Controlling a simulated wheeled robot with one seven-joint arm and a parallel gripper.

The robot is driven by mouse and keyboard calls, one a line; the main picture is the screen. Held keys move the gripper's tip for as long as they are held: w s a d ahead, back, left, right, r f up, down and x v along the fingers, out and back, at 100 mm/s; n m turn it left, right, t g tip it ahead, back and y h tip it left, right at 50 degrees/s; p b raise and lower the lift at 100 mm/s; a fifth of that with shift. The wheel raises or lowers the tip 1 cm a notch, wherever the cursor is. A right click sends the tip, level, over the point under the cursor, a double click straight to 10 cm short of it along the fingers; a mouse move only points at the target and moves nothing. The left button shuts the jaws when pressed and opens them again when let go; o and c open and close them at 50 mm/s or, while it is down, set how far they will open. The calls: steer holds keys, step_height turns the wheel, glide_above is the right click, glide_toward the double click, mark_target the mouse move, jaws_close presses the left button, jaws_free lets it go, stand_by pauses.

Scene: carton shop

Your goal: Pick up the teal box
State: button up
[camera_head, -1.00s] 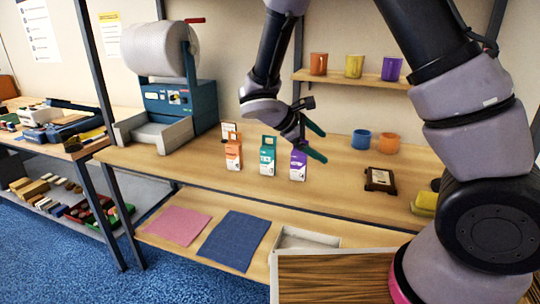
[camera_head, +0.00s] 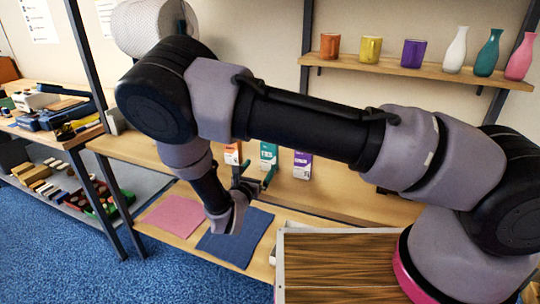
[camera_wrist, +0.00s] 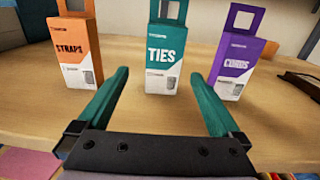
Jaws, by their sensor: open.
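The teal box (camera_wrist: 165,55), with a white lower half and the word TIES, stands upright on the wooden bench in the wrist view, straight ahead. It also shows in the head view (camera_head: 268,155), partly hidden by my arm. My gripper (camera_wrist: 160,100) is open, its two teal fingers apart and pointing at the box. Nothing is between the fingers. The box stands beyond the fingertips, apart from them. In the head view my gripper (camera_head: 256,180) is at the bench's front edge.
An orange box (camera_wrist: 76,50) marked STRAPS stands left of the teal box, and a purple box (camera_wrist: 238,55) marked CORDS stands right, each with a gap. Mugs and vases stand on the upper shelf (camera_head: 400,68). Pink and blue sheets lie on the lower shelf.

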steer(key=x, duration=0.8)
steer(key=shift+d, duration=0.4)
steer(key=c, duration=1.4)
step_height(320, 180, up, 10)
steer(key=shift+r, duration=0.1)
